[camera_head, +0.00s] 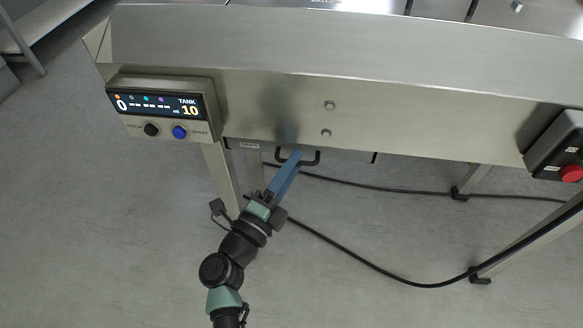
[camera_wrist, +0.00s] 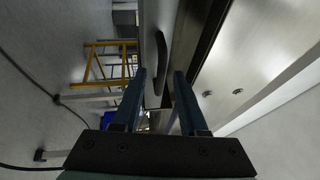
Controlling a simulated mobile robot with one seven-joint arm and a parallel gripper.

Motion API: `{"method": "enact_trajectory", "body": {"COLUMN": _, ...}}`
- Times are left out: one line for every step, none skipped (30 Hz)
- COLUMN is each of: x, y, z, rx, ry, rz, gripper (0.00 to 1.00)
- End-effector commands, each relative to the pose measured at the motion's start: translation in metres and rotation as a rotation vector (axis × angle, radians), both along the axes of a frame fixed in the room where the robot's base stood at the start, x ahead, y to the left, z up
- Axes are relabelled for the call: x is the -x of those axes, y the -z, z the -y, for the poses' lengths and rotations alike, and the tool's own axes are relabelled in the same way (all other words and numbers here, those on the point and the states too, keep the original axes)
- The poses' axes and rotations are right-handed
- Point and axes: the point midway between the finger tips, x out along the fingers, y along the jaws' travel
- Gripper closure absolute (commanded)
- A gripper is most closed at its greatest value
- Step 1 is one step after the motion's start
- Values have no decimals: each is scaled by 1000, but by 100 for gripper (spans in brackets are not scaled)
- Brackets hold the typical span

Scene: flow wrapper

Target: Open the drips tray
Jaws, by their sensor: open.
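The drips tray (camera_head: 345,155) shows as a narrow front edge under the machine's steel front panel, with its body hidden beneath the machine. Its black bar handle (camera_head: 312,162) sticks out toward me below the panel. The handle also shows in the wrist view (camera_wrist: 161,50) as a dark curved bar. My gripper (camera_head: 296,154) has blue fingers and is at the handle. In the wrist view my gripper (camera_wrist: 159,72) is open, with one finger on each side of the handle. I cannot tell whether either finger touches it. The tray appears closed.
A control box (camera_head: 163,108) with a display and two knobs hangs left of the handle. A red stop button (camera_head: 570,174) sits at the right. Machine legs (camera_head: 222,178) stand nearby, and black cables (camera_head: 385,270) lie on the floor. The floor in front is otherwise clear.

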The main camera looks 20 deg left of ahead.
Motion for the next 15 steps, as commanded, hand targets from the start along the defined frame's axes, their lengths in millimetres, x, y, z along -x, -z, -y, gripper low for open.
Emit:
{"method": "enact_trajectory", "body": {"x": -1, "y": 0, "z": 0, "rx": 0, "ry": 0, "rz": 0, "gripper": 58}}
{"method": "enact_trajectory", "body": {"x": -1, "y": 0, "z": 0, "rx": 0, "ry": 0, "rz": -1, "gripper": 58}}
{"method": "enact_trajectory", "body": {"x": -1, "y": 0, "z": 0, "rx": 0, "ry": 0, "rz": -1, "gripper": 58}}
{"method": "enact_trajectory", "body": {"x": -1, "y": 0, "z": 0, "rx": 0, "ry": 0, "rz": -1, "gripper": 58}}
{"method": "enact_trajectory", "body": {"x": -1, "y": 0, "z": 0, "rx": 0, "ry": 0, "rz": -1, "gripper": 58}}
{"method": "enact_trajectory", "body": {"x": -1, "y": 0, "z": 0, "rx": 0, "ry": 0, "rz": -1, "gripper": 58}}
{"method": "enact_trajectory", "body": {"x": -1, "y": 0, "z": 0, "rx": 0, "ry": 0, "rz": 0, "gripper": 58}}
{"method": "enact_trajectory", "body": {"x": -1, "y": 0, "z": 0, "rx": 0, "ry": 0, "rz": 0, "gripper": 61}}
{"method": "enact_trajectory", "body": {"x": -1, "y": 0, "z": 0, "rx": 0, "ry": 0, "rz": 0, "gripper": 69}}
{"method": "enact_trajectory", "body": {"x": -1, "y": 0, "z": 0, "rx": 0, "ry": 0, "rz": 0, "gripper": 74}}
{"method": "enact_trajectory", "body": {"x": -1, "y": 0, "z": 0, "rx": 0, "ry": 0, "rz": 0, "gripper": 79}}
{"method": "enact_trajectory", "body": {"x": -1, "y": 0, "z": 0, "rx": 0, "ry": -1, "rz": 0, "gripper": 87}}
{"method": "enact_trajectory", "body": {"x": -1, "y": 0, "z": 0, "rx": 0, "ry": -1, "rz": 0, "gripper": 92}}
{"method": "enact_trajectory", "body": {"x": -1, "y": 0, "z": 0, "rx": 0, "ry": -1, "rz": 0, "gripper": 97}}
{"method": "enact_trajectory", "body": {"x": -1, "y": 0, "z": 0, "rx": 0, "ry": -1, "rz": 0, "gripper": 100}}
